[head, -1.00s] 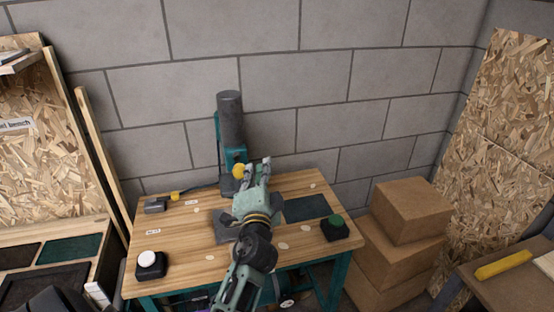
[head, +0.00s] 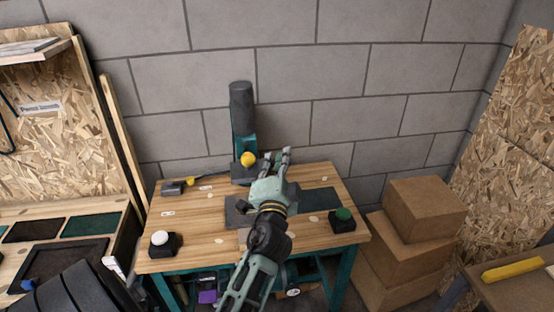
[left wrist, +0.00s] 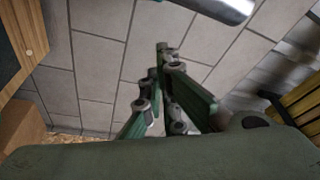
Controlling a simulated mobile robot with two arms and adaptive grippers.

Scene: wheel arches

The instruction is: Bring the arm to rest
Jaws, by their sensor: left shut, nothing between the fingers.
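My left arm reaches up from the bottom of the head view over the wooden workbench (head: 195,222). My left gripper (head: 288,153) is above the bench's back part, to the right of the dark grey cylinder (head: 241,108) on its teal stand with a yellow knob (head: 248,159). The fingers are shut with nothing held. In the left wrist view the fingertips (left wrist: 162,47) come together in front of the block wall. My right gripper is not in view.
On the bench are a white-topped button (head: 160,238), a green-topped button (head: 343,215) and a dark mat (head: 320,200). Stacked cardboard boxes (head: 425,208) stand to the right. Wooden panels and trays are at the left. A yellow object (head: 512,269) lies on a surface at the far right.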

